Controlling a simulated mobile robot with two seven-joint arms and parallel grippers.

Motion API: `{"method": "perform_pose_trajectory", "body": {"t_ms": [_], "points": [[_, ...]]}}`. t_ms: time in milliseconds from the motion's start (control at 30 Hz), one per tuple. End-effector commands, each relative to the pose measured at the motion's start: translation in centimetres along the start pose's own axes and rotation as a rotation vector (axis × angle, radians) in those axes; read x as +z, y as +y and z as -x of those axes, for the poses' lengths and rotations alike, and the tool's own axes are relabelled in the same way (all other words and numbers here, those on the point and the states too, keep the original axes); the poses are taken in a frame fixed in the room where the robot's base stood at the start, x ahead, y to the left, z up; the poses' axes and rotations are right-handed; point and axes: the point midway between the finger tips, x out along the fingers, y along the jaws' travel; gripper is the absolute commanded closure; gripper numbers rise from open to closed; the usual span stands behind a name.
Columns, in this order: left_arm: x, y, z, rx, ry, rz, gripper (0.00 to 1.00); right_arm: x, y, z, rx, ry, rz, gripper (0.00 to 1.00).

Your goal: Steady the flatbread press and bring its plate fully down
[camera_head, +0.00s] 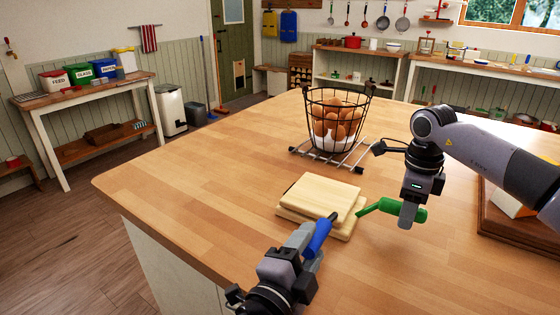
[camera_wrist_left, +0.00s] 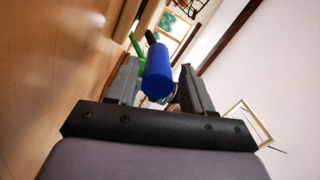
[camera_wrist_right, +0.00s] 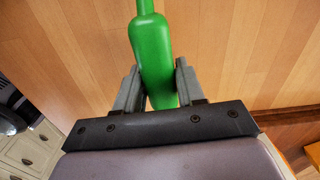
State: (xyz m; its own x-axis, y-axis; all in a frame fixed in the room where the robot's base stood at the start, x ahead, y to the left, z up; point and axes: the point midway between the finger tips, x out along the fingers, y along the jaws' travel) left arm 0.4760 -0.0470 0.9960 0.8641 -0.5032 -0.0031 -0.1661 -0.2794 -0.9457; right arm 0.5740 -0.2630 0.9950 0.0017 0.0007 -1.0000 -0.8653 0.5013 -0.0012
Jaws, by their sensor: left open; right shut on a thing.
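The flatbread press (camera_head: 322,195) is two pale wooden plates, one above the other, on the island top. The upper plate is shifted from the lower one (camera_head: 343,235); I cannot tell the gap's size. A blue handle (camera_head: 319,237) sticks out at its near side. My left gripper (camera_head: 306,245) is open, its fingers on either side of the blue handle, which shows in the left wrist view (camera_wrist_left: 158,75). My right gripper (camera_head: 411,212) is shut on a green handle (camera_wrist_right: 152,45), whose thin end points at the press; I cannot tell whether it joins the press.
A black wire basket of brown eggs (camera_head: 338,115) stands on a metal rack (camera_head: 350,160) behind the press. A dark wooden board (camera_head: 500,215) lies at the right. The island top (camera_head: 200,175) left of the press is clear.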

Motion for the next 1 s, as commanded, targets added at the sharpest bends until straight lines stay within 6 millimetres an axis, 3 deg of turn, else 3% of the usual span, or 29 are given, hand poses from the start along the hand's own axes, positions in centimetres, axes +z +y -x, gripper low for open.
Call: {"method": "perform_pose_trajectory", "body": {"t_ms": [1000], "points": [[0.0,-0.1,7.6,-0.003,0.001,0.002,0.49,0.0,0.2,-0.6,0.007,0.008,0.007,1.0]]}}
